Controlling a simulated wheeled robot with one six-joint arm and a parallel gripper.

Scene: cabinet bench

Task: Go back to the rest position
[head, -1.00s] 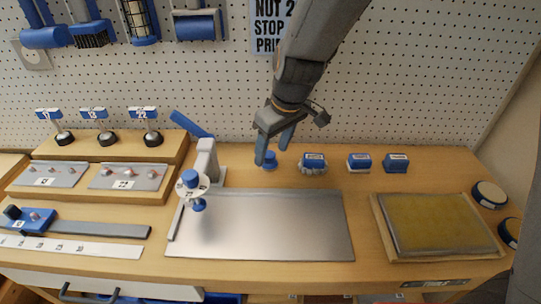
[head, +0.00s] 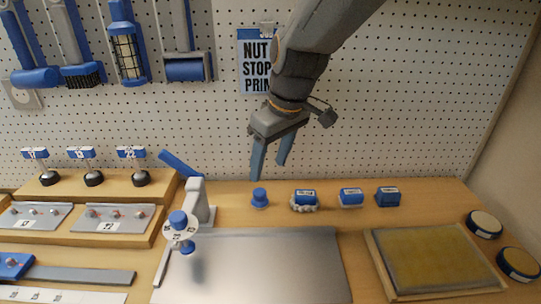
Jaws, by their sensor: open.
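My gripper (head: 270,170) hangs from the arm above the back of the bench, in front of the pegboard. Its two blue fingers point down and are apart, with nothing between them. A small blue knob-like piece (head: 260,198) stands on the bench below the fingers, clear of them.
Several blue blocks, one of them this block (head: 304,200), stand in a row to the right. A yellow pad (head: 430,262) lies at right. Tools hang on the pegboard (head: 400,100).

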